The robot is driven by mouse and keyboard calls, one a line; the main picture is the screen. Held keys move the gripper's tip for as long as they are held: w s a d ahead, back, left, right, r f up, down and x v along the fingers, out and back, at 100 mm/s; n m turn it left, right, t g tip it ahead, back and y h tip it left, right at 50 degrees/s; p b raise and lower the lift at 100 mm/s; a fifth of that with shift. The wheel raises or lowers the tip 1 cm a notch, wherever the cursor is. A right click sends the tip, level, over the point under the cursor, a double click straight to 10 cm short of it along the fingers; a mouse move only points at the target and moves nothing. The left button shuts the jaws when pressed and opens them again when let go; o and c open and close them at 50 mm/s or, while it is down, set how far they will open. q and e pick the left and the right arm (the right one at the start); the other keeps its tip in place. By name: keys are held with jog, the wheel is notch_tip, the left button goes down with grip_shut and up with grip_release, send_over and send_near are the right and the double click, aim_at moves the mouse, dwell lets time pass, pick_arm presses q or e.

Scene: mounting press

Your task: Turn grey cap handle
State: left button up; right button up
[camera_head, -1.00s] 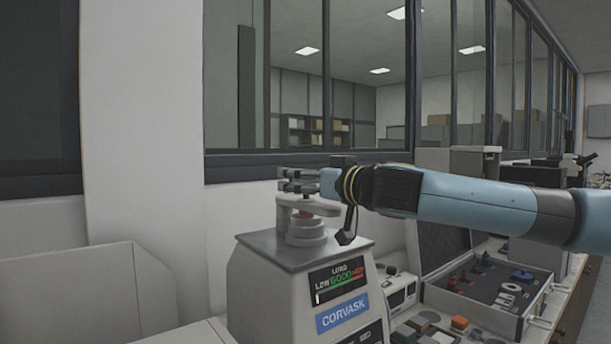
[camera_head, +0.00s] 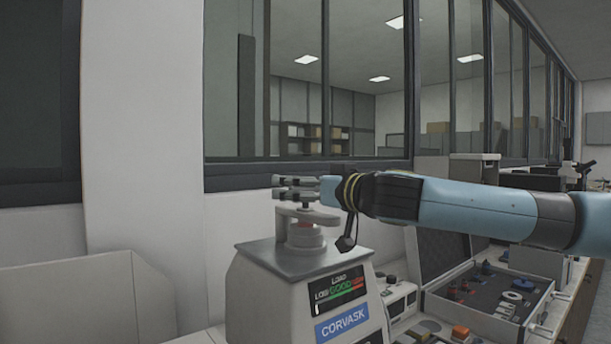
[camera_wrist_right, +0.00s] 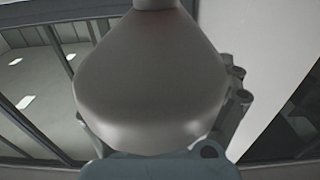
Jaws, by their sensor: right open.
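The mounting press (camera_head: 300,295), pale with a CORVASK label and a LOAD display, stands on the bench in the head view. My left gripper is not in view.
An open case (camera_head: 490,290) with small coloured parts lies right of the press. A control box (camera_head: 398,298) stands between them. A wall with windows rises close behind the press.

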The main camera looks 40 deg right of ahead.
notch_tip(320, 180, up, 10)
jog(key=shift+f, duration=0.2)
jog(key=shift+f, duration=0.1)
dwell(0.6)
